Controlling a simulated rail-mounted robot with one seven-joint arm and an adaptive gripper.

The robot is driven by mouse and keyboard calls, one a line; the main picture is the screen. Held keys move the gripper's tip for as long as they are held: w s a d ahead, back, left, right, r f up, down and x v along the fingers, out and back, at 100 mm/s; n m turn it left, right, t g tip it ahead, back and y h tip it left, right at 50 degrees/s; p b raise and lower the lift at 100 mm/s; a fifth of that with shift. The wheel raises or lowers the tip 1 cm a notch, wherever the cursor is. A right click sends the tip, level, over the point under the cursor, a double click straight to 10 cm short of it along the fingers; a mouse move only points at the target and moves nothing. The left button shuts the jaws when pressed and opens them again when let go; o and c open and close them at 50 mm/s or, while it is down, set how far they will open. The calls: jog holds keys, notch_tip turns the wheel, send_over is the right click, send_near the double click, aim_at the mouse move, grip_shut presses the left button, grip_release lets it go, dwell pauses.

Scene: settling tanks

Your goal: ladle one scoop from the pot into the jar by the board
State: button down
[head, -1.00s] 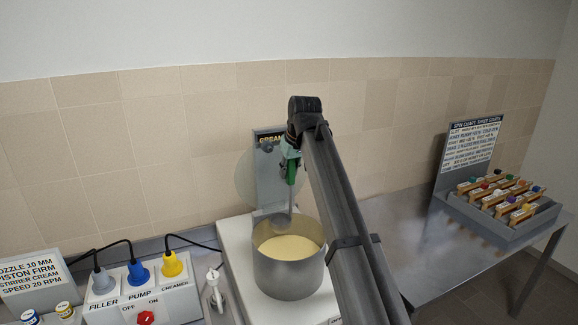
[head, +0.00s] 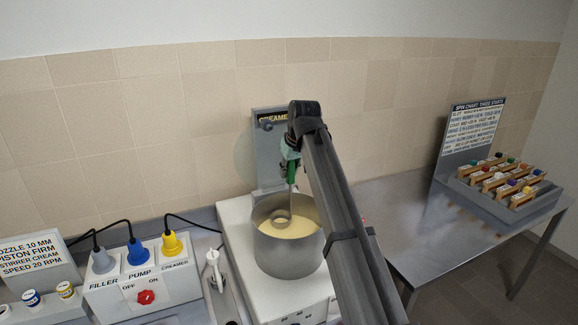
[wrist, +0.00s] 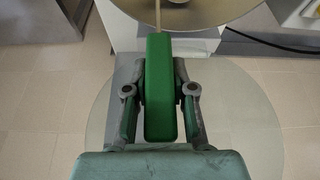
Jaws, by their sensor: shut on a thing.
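My gripper (head: 291,160) is shut on the green handle of the ladle (head: 292,172), above the back of the pot. In the wrist view the handle (wrist: 159,85) sits between the two fingers (wrist: 160,108). The ladle's round grey bowl (head: 281,217) is inside the pot's rim, at or just above the cream; I cannot tell if it holds any. The grey metal pot (head: 289,255) holds pale yellow cream (head: 300,229). A blue-labelled jar (head: 32,299) and a yellow-labelled jar (head: 66,291) stand by the lettered board (head: 38,264) at far left.
The pot stands on a white creamer unit (head: 235,232) with an upright back panel. Left of it are a plug box (head: 145,283) with cables and a white-handled tool (head: 213,268). At right, a steel table (head: 385,213) carries a rack (head: 500,196) of coloured-top items before a spin chart (head: 470,135).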

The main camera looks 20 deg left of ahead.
aim_at(289, 183)
jog(key=shift+f+b, duration=0.75)
jog(key=shift+f, duration=1.9)
jog(key=shift+r, duration=0.1)
dwell(0.7)
jog(key=shift+r+p, duration=3.8)
jog(key=shift+r, duration=5.45)
